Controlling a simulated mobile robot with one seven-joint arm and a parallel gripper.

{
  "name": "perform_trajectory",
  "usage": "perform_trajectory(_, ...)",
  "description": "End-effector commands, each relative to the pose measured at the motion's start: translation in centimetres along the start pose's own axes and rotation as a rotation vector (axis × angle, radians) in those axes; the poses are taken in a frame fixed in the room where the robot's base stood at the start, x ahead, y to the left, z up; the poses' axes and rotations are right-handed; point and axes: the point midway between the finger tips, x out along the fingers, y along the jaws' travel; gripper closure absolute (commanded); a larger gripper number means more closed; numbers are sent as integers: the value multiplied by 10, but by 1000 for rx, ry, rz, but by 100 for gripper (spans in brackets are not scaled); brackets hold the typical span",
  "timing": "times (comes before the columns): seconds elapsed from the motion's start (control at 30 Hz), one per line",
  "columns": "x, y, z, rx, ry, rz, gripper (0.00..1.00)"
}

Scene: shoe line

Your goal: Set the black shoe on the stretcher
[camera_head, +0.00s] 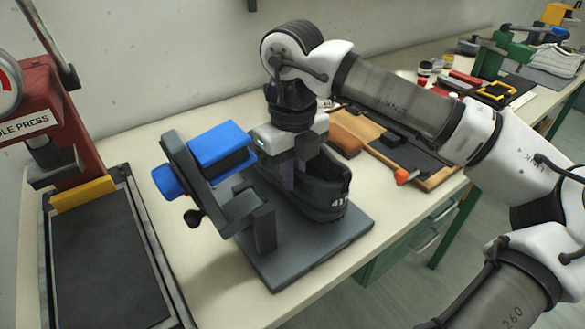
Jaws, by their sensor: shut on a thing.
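The black shoe (322,196) is in the middle of the view, low over the grey base plate of the stretcher (313,249). My gripper (290,175) comes down from above and is shut on the black shoe; its fingertips are partly hidden by the shoe and the stretcher. The stretcher has a dark upright frame with blue blocks (220,147) on the left of the shoe. The shoe's left end is hidden behind the frame and my gripper. I cannot tell whether the shoe touches the plate or sits on the stretcher's form.
A red sole press (52,115) with a dark bed (105,250) stands at the left. A wooden tray (435,180) with brown and black pieces and an orange-red knob (402,176) lies behind right. Green and yellow tools stand far right. The bench front edge runs below the stretcher.

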Motion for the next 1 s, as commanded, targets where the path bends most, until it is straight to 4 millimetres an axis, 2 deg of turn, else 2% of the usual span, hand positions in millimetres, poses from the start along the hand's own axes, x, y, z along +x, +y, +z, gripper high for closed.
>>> perform_trajectory(0.03, 9, 0, 0, 0, -1, -1, 100)
perform_trajectory(0.13, 13, 0, 0, 0, -1, -1, 100)
perform_trajectory(1.0, 22, 0, 0, 0, -2, 0, 100)
